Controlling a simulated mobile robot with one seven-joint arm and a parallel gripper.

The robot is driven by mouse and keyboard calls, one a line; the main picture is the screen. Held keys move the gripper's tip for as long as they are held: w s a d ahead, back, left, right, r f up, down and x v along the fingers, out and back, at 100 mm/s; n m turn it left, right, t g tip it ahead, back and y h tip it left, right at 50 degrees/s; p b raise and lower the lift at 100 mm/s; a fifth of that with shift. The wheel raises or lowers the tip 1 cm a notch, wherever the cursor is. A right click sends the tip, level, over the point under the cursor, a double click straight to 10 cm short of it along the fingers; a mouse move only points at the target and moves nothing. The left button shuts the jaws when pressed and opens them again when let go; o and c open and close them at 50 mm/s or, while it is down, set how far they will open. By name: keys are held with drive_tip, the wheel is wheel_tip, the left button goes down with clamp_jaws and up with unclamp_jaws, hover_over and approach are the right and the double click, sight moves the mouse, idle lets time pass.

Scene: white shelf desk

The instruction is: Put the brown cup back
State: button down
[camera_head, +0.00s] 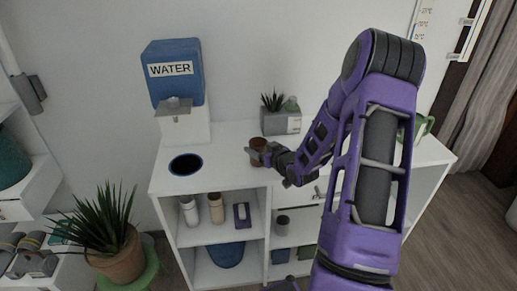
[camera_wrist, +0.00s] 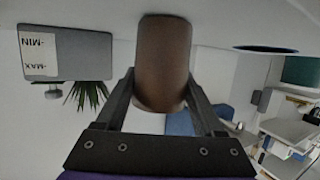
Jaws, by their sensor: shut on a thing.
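The brown cup (camera_head: 257,146) is over the middle of the white desk's top (camera_head: 225,150), between the dark round blue-rimmed spot and the grey planter. My gripper (camera_head: 262,157) is shut on its side. In the wrist view, which looks upside down, the brown cup (camera_wrist: 163,55) stands between the two dark fingers of my gripper (camera_wrist: 162,85), one on each side. The cup looks upright. It is at or very near the desk surface; I cannot tell whether it touches. The fingers hide part of it in the head view.
A blue water dispenser (camera_head: 174,75) stands behind the blue-rimmed dark round spot (camera_head: 186,165). A grey planter (camera_head: 281,122) stands behind the cup. Bottles (camera_head: 216,208) and a small grey cup (camera_head: 283,226) are on the shelves below. A potted plant (camera_head: 115,250) stands at left.

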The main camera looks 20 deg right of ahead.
drive_tip(key=shift+f, duration=0.1)
drive_tip(key=shift+f, duration=0.15)
unclamp_jaws()
drive_tip(key=shift+r, duration=0.4)
drive_tip(key=p+v, duration=0.1)
drive_tip(key=v, duration=1.1)
